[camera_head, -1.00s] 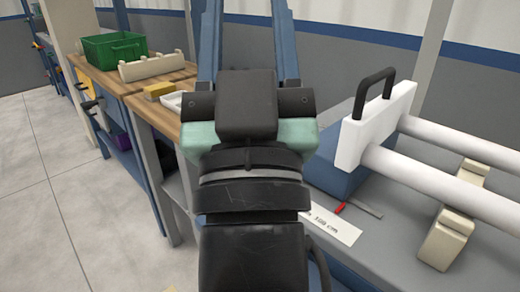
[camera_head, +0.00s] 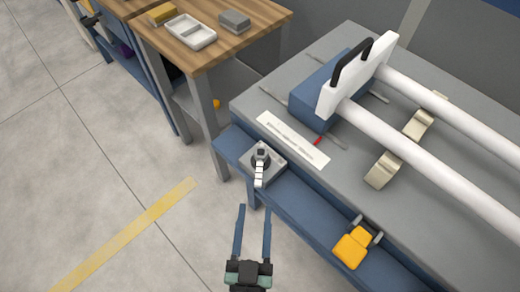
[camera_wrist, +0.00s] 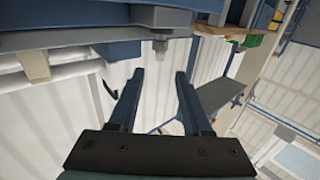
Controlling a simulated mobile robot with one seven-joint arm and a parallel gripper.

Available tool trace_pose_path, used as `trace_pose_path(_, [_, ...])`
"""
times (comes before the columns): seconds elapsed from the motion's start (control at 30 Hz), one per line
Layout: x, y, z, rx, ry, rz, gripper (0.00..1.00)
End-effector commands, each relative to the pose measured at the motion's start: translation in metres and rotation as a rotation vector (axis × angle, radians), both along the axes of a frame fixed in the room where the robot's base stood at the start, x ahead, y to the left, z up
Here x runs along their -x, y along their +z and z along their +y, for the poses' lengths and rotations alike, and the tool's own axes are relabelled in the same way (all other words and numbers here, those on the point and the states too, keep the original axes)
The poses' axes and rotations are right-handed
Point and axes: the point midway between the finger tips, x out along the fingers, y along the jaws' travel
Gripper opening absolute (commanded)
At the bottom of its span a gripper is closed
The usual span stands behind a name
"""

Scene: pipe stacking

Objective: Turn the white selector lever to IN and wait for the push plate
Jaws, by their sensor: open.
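The white selector lever (camera_head: 259,174) sits on a small grey plate with a dark knob, on the blue ledge at the bench front. It points toward the camera; any IN mark is too small to read. My gripper (camera_head: 254,208) is open and empty, its two blue fingers reaching toward the lever from the near side, apparently apart from it. In the wrist view my gripper (camera_wrist: 160,73) is open, with a small grey fitting beyond the fingertips. A white upright plate (camera_head: 331,98) with a black handle, seemingly the push plate, stands at the ends of the white pipes.
White pipes (camera_head: 430,165) lie on cream supports (camera_head: 384,169) on the grey bench. A label strip (camera_head: 292,138) and a small red pointer (camera_head: 318,141) are beside the blue block. An orange part (camera_head: 352,247) is on the ledge to the right. The floor at left is clear.

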Motion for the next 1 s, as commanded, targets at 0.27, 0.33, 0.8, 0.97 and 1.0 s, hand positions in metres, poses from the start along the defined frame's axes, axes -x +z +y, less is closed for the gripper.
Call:
trace_pose_path(0.27, [-0.028,0.0,-0.003,0.0,-0.002,-0.002,0.49])
trace_pose_path(0.33, [-0.042,0.0,-0.004,0.0,-0.003,-0.003,0.49])
trace_pose_path(0.8, [-0.117,-0.001,-0.011,0.0,-0.002,0.001,0.49])
trace_pose_path(0.97, [-0.125,-0.001,-0.011,0.0,0.0,0.002,0.49])
trace_pose_path(1.0, [-0.126,-0.001,-0.011,0.0,0.0,0.003,0.49])
